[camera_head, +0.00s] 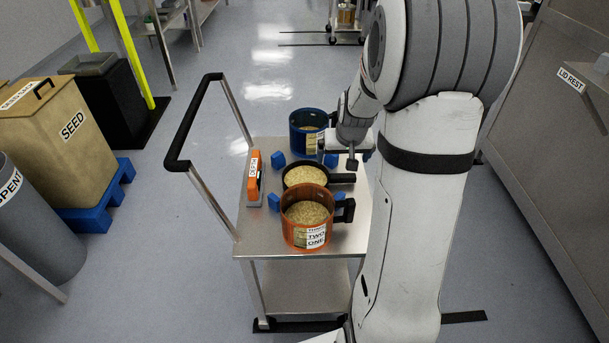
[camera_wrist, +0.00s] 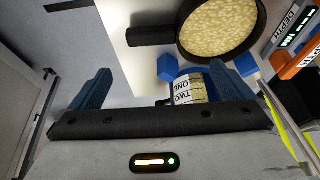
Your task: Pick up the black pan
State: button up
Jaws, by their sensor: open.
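The black pan (camera_head: 284,181) sits on the steel cart, filled with pale grain, between a copper pot and a blue pot. Its black handle (camera_head: 343,178) points right. In the wrist view the pan (camera_wrist: 218,61) is at the top right, with its handle (camera_wrist: 150,36) pointing left. My gripper (camera_head: 338,158) is open and empty, just behind the pan's handle and near the blue pot. In the wrist view my gripper (camera_wrist: 160,78) has its fingers spread, with the handle beyond the fingertips and apart from them. The copper pot hides part of the pan's near side.
The copper pot (camera_head: 291,235) stands in front and the blue pot (camera_head: 296,138) behind, both holding grain. Small blue blocks (camera_head: 278,160) lie around them. An orange depth gauge (camera_head: 254,180) stands at the left. The cart's tall push handle (camera_head: 194,120) rises at the left edge.

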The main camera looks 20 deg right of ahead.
send_over(340, 173)
jog(key=s, duration=0.2)
jog(key=f, duration=0.4)
jog(key=shift+s+f+b, duration=0.2)
jog(key=shift+f+b, duration=0.05)
jog(key=shift+b, duration=0.15)
jog(key=x, duration=0.1)
jog(key=b+x, duration=0.1)
jog(key=x, duration=0.3)
jog(key=shift+a+f, duration=0.25)
jog(key=shift+f, duration=0.05)
jog(key=shift+c, duration=0.6)
jog(key=shift+r, duration=0.1)
jog(key=c, duration=1)
